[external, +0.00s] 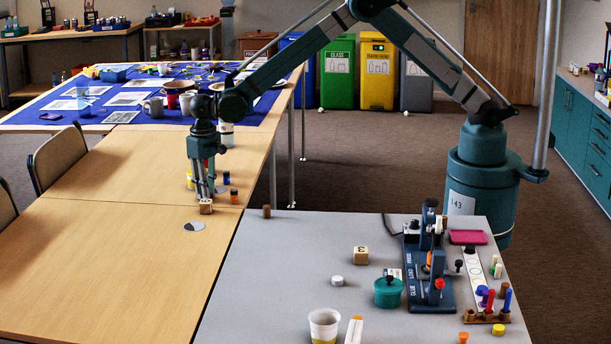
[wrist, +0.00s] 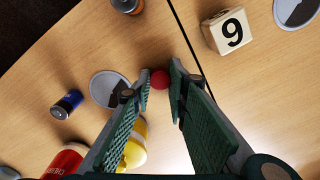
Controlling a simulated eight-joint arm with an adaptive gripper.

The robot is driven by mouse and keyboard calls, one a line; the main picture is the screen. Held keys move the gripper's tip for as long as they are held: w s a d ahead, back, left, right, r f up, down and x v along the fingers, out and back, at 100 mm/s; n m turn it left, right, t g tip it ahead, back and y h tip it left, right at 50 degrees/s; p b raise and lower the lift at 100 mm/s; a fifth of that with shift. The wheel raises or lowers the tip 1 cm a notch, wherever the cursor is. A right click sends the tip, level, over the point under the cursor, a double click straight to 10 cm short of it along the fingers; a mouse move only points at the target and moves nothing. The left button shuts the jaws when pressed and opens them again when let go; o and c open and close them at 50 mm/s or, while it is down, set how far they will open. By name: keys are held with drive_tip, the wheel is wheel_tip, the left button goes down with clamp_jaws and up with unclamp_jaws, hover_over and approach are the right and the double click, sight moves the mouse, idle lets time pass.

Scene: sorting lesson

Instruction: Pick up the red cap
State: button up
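The red cap (wrist: 160,79) is a small round red piece in the wrist view. It shows between the tips of my gripper (wrist: 161,84), close to both fingers. The two green ribbed fingers stand apart with a gap between them. I cannot tell whether the cap lies fully between the tips or just beyond them, and no contact is clear. In the external view my gripper (external: 206,194) points down, low over the wooden table, near a wooden number cube (external: 205,207). I cannot make out the cap there.
In the wrist view, a cube marked 9 (wrist: 229,32), a grey-and-white disc (wrist: 110,88), a blue battery (wrist: 67,103), a yellow object (wrist: 135,150) and a red can (wrist: 64,161) surround my gripper. A table seam runs nearby. The wooden table's front (external: 110,270) is clear.

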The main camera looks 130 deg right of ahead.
wheel_tip(320, 180, up, 10)
drive_tip(key=p, duration=0.2)
idle(0.6)
